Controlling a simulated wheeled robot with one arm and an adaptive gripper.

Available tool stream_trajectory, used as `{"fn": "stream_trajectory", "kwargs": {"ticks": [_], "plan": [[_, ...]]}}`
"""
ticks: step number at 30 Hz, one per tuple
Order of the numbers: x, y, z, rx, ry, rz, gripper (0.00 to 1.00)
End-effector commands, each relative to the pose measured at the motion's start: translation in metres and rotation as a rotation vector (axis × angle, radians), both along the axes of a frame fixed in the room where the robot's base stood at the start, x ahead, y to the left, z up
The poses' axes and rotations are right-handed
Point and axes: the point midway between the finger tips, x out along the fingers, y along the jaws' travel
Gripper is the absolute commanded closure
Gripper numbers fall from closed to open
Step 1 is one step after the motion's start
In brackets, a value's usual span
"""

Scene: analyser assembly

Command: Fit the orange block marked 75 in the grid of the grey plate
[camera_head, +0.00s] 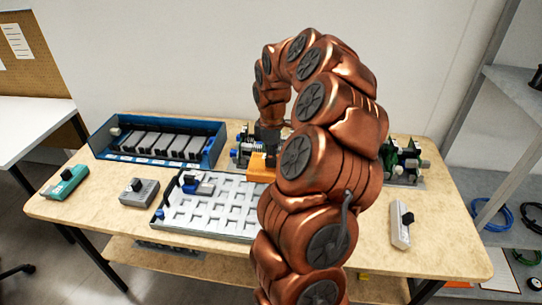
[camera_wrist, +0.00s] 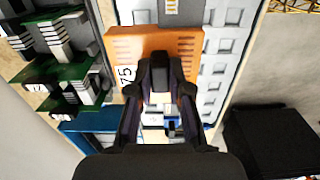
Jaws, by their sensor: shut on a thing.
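The orange block marked 75 (camera_head: 260,168) is in my gripper (camera_head: 267,150), at the back edge of the grey plate (camera_head: 180,215). In the wrist view the orange block (camera_wrist: 120,45) lies beneath my gripper (camera_wrist: 160,75), with its 75 label at the left and slots along its top. The fingers are shut on its black grip. The grid of the grey plate (camera_wrist: 222,62) shows beside and beyond the block. I cannot tell whether the block touches the plate. My arm hides the plate's right part in the head view.
A blue tray (camera_head: 105,155) with several grey modules stands behind. A teal block (camera_head: 65,183), a grey block (camera_head: 139,192) and a white block (camera_head: 400,228) stand around. Green boards (camera_head: 400,160) are at right.

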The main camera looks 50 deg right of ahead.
Motion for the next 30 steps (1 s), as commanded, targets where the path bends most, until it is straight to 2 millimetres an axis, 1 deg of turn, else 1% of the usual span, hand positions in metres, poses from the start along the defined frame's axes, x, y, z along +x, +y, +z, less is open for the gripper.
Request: {"fn": "stream_trajectory", "kwargs": {"ticks": [30], "plan": [[0.0,0.0,-0.048,0.001,0.001,0.001,1.0]]}}
